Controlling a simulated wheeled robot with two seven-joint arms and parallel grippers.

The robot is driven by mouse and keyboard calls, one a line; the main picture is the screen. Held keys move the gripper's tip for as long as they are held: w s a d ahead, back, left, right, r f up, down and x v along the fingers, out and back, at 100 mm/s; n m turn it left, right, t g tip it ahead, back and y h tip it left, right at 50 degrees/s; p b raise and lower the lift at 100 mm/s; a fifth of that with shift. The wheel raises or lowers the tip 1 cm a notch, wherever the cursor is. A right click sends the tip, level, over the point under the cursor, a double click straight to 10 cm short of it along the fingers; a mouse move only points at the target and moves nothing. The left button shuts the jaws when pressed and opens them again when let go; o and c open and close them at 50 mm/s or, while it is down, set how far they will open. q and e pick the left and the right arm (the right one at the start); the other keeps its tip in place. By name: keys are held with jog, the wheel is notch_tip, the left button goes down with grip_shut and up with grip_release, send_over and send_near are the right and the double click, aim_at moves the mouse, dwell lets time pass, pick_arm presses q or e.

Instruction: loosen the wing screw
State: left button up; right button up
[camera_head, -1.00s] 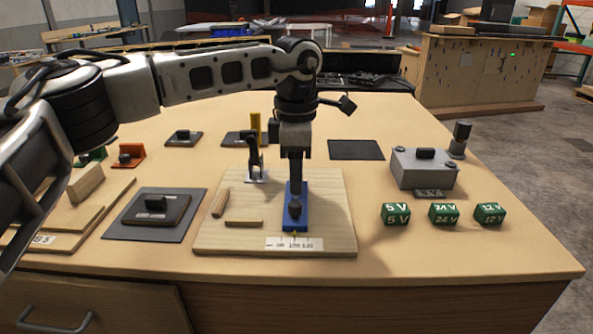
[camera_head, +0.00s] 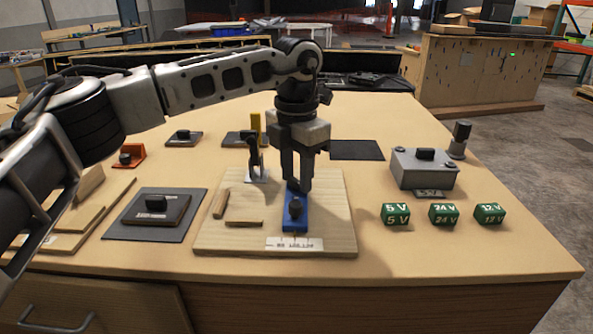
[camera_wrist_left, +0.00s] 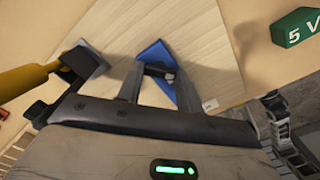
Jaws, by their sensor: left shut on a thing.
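The dark wing screw (camera_head: 296,209) stands on a blue slide block (camera_head: 294,225) on a light wooden board (camera_head: 335,215). My left gripper (camera_head: 298,188) points down over the blue block, its two fingers showing side by side. It is shut on the wing screw, whose front part shows just below the fingertips. In the left wrist view the fingertips (camera_wrist_left: 160,77) frame a small dark part above the blue block (camera_wrist_left: 153,53). The exact contact is partly hidden. My right gripper is not in view.
A dark upright toggle clamp (camera_head: 256,160) stands close behind the block to the left. A printed scale plate (camera_head: 294,244) lies at the board's front edge. Green voltage cubes (camera_head: 444,213) and a grey box (camera_head: 424,170) stand to the right. The table's front right is clear.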

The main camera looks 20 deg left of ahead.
pick_arm(q)
jog(key=n, duration=0.7)
jog(key=shift+f, duration=0.1)
jog(key=n, duration=0.6)
jog(key=shift+n+b, duration=0.3)
jog(key=shift+n, duration=0.1)
jog(key=n, duration=0.3)
jog(key=shift+s+f+n, duration=0.1)
jog(key=shift+n, duration=0.2)
jog(key=n, duration=0.3)
jog(key=shift+n+b, duration=0.3)
jog(key=n, duration=0.6)
jog(key=shift+b, duration=0.35)
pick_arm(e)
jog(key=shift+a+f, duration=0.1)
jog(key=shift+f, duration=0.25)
pick_arm(q)
jog(key=shift+n, duration=0.4)
jog(key=o, duration=1)
